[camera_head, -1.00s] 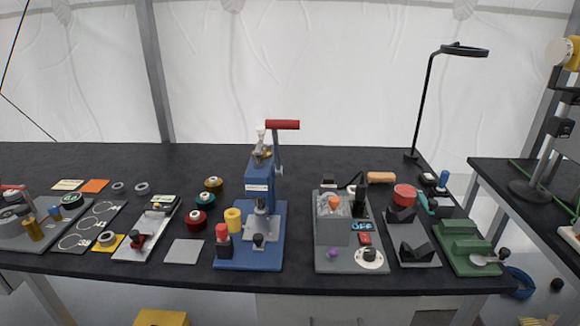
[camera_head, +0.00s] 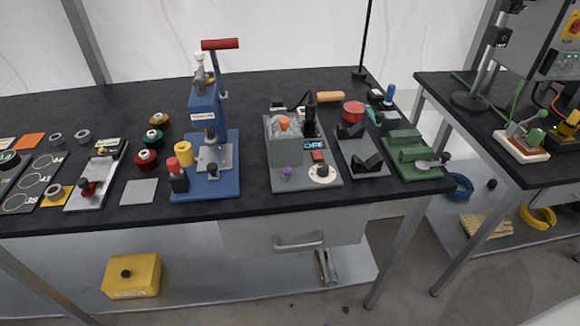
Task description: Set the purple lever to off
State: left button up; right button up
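A small purple knob (camera_head: 287,171), the only purple thing I make out on the table, sits at the front left of a grey device (camera_head: 285,150) on a grey base plate. The device has a lit blue display (camera_head: 313,145) and an orange knob on top. The purple part is too small to tell which way it is set. A purple speck also shows at the bottom edge of the picture, too cut off to identify. Neither of my grippers is in view.
A blue press (camera_head: 207,125) with a red handle stands left of the grey device. Black V-blocks (camera_head: 365,160) and a green fixture (camera_head: 410,155) stand to its right. A second table (camera_head: 480,120) is at the right. A yellow box (camera_head: 132,275) sits on the lower shelf.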

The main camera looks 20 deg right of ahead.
aim_at(288, 172)
jog(key=z, duration=2.3)
jog(key=k, duration=0.75)
jog(key=u, duration=1.8)
